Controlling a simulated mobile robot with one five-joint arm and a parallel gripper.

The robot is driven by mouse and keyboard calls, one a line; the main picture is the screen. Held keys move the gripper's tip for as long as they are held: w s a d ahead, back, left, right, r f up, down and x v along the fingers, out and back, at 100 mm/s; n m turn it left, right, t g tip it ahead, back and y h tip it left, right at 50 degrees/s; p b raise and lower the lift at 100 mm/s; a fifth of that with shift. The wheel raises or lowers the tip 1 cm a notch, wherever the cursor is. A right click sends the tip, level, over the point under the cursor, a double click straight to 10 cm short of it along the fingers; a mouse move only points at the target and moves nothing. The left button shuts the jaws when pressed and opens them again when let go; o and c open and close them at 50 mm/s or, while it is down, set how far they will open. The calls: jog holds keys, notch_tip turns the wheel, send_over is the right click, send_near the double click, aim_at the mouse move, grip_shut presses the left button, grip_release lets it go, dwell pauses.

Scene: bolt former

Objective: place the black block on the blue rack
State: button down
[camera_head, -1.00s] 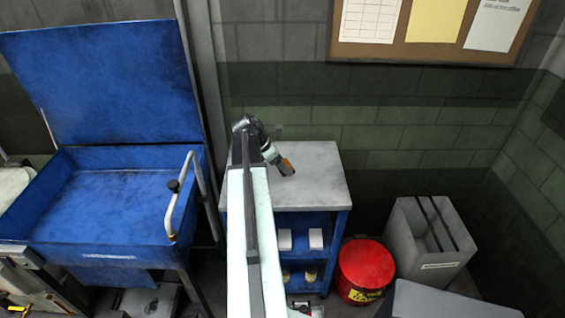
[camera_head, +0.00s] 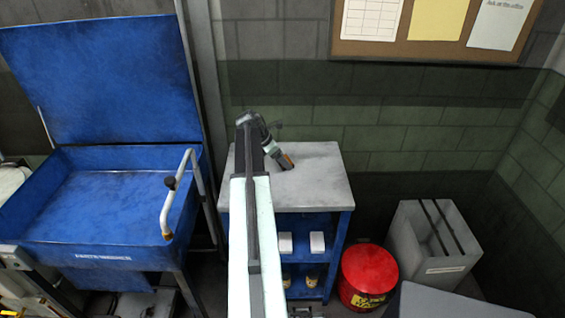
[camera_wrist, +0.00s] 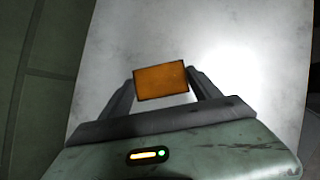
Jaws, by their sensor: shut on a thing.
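My gripper (camera_head: 285,161) is over the grey top (camera_head: 318,190) of the blue rack (camera_head: 344,240), toward its back. It is shut on a small block (camera_wrist: 161,81), which sits between the two fingers in the wrist view. The block's face there is orange-brown; in the head view the block (camera_head: 289,158) shows as a small orange patch at the gripper's tip. No plainly black face of it is seen. I cannot tell whether the block touches the top. In the wrist view the grey top (camera_wrist: 215,30) fills the background and looks bare.
The rack's shelves hold white boxes (camera_head: 317,242) and small containers (camera_head: 312,279). A blue parts washer (camera_head: 115,200) with a raised lid stands left. A red can (camera_head: 368,275) and grey bin (camera_head: 435,250) stand right. The wall is close behind. The visible top is clear.

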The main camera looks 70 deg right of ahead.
jog(key=shift+f, duration=0.1)
jog(key=shift+c, duration=0.7)
grip_release()
jog(key=shift+r, duration=0.3)
jog(key=p+v, duration=1)
jog(key=v, duration=0.1)
jog(key=shift+w+a+r, duration=0.15)
jog(key=shift+r, duration=0.2)
